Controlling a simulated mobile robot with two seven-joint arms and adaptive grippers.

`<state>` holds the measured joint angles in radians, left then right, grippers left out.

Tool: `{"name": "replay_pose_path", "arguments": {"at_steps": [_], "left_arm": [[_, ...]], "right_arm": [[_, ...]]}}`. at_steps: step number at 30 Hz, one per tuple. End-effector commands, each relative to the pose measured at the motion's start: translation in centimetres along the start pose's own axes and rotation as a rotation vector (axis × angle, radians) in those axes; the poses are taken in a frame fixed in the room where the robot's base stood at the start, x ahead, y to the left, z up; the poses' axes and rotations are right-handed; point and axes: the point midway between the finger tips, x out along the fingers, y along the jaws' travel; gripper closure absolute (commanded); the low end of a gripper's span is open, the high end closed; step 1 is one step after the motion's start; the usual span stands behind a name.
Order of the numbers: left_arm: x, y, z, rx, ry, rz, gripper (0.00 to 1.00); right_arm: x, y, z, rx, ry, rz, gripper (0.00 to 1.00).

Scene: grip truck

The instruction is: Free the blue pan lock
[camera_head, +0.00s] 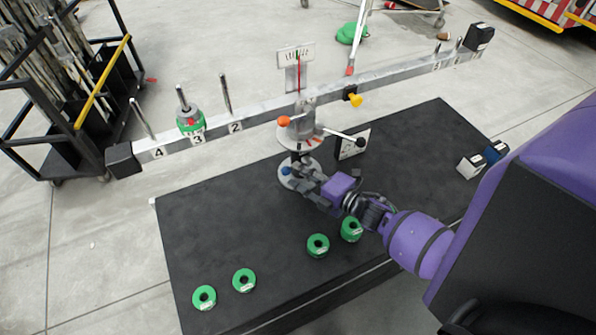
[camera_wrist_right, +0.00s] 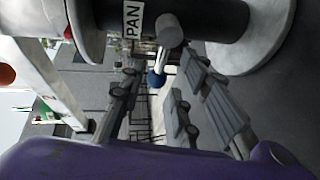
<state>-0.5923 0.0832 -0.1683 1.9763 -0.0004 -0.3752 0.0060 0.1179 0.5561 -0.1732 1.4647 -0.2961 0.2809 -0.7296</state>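The blue pan lock (camera_head: 286,171) is a small blue-tipped knob low on the balance's central post, just above its round base. In the right wrist view the blue tip (camera_wrist_right: 155,79) sits on a grey stem beside the PAN label (camera_wrist_right: 133,20). My right gripper (camera_head: 298,177) reaches in from the right, close to the lock. In the wrist view its fingers (camera_wrist_right: 163,70) are spread apart, with the blue tip between them and a gap on either side. I cannot tell whether a finger touches the stem. My left gripper is not in view.
The balance beam (camera_head: 375,80) crosses above the black platform (camera_head: 235,220), with numbered pegs and a green-banded weight (camera_head: 190,122). An orange knob (camera_head: 283,121) and a black-tipped lever stick out above my gripper. Several green rings (camera_head: 318,245) lie along the platform's front.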

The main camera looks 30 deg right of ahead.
Motion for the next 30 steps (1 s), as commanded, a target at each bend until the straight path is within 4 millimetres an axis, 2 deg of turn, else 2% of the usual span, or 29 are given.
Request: {"name": "replay_pose_path", "arguments": {"at_steps": [5,13,20,30], "left_arm": [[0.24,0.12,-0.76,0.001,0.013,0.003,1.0],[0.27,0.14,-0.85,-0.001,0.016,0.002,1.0],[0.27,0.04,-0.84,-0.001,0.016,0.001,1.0],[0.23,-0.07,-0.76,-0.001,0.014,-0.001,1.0]], "right_arm": [[1.41,-0.07,-0.04,0.001,0.0,-0.001,0.7],[1.57,-0.12,-0.04,0.001,0.0,-0.002,0.7],[1.55,-0.11,-0.04,0.002,0.0,-0.002,0.99],[1.57,-0.08,-0.09,0.002,0.001,-0.001,1.0]]}}
